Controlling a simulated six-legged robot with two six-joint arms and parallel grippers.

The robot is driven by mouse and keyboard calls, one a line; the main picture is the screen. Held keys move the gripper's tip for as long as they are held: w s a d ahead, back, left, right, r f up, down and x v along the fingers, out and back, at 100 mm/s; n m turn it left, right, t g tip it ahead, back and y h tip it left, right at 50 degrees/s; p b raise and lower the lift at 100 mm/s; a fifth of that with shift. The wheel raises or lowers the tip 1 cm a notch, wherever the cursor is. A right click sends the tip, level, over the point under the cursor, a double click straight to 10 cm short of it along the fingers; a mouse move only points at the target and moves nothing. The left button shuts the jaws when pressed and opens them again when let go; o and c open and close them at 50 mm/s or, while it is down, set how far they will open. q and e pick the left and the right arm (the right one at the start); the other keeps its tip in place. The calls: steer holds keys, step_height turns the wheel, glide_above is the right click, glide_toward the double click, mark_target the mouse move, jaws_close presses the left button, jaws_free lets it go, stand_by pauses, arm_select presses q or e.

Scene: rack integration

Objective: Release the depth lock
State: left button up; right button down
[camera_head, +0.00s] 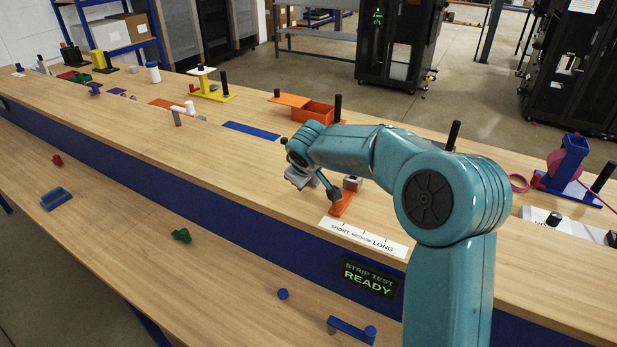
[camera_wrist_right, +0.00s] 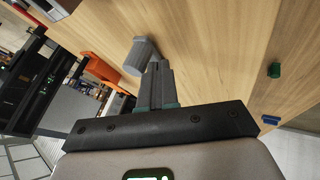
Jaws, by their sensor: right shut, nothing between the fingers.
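My right arm reaches over the bench in the head view, and its right gripper (camera_head: 300,181) is small and partly hidden by the wrist, left of an orange fixture (camera_head: 341,205) with a grey block (camera_head: 352,183) on top. A strip marked SHORT, MEDIUM, LONG (camera_head: 362,237) lies in front of this fixture. In the right wrist view the gripper's fingers (camera_wrist_right: 158,72) are shut and empty. A grey cylinder (camera_wrist_right: 139,54) is close beside their tips; I cannot tell whether they touch or whether it is the depth lock. My left gripper is out of view.
A panel reading STRIP TEST READY (camera_head: 370,278) is on the blue bench front. An orange box (camera_head: 312,112) and a blue mat (camera_head: 252,130) are behind the gripper. The lower shelf holds a green piece (camera_head: 181,236) and a blue bar (camera_head: 351,329).

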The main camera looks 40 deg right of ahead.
steer(key=shift+w+a, duration=0.25)
steer(key=shift+s, duration=0.1)
steer(key=shift+d, duration=0.1)
steer(key=v, duration=1.6)
steer(key=shift+r+b, duration=0.2)
steer(key=shift+b, duration=0.2)
steer(key=shift+s+a, duration=0.15)
steer(key=shift+a, duration=0.05)
